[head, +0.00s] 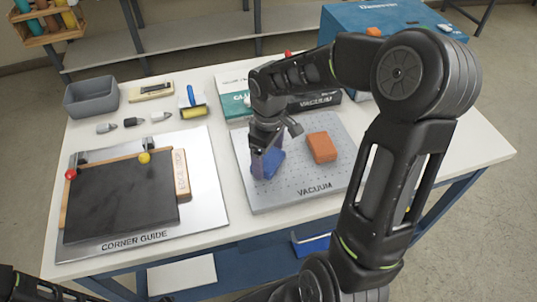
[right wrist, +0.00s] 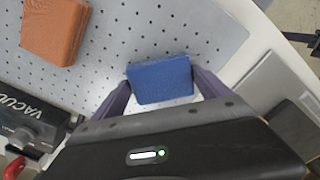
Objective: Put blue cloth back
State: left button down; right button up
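The blue cloth (right wrist: 162,80) is a small folded block. In the right wrist view it lies between the two fingers of my right gripper (right wrist: 161,84), close against both tips. I cannot tell whether the fingers press on it or only stand around it. In the head view my right gripper (head: 266,160) points down over the front left part of the grey perforated vacuum plate (head: 300,192) and partly hides the blue cloth (head: 271,166). An orange block-like cloth (head: 321,147) lies on the plate to the right. My left gripper is not clearly in view.
The corner guide board (head: 210,200) with a dark sheet (head: 120,200) lies on the left. A grey bin (head: 91,97), small bottles and a yellow-and-blue roller (head: 193,104) stand behind it. A blue box (head: 385,28) is at the back right. My right arm crosses the table's right side.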

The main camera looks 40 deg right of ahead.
aim_at(269, 158)
jog(key=shift+o, duration=1.3)
jog(key=shift+r, duration=0.1)
notch_tip(269, 158, up, 12)
dwell(0.3)
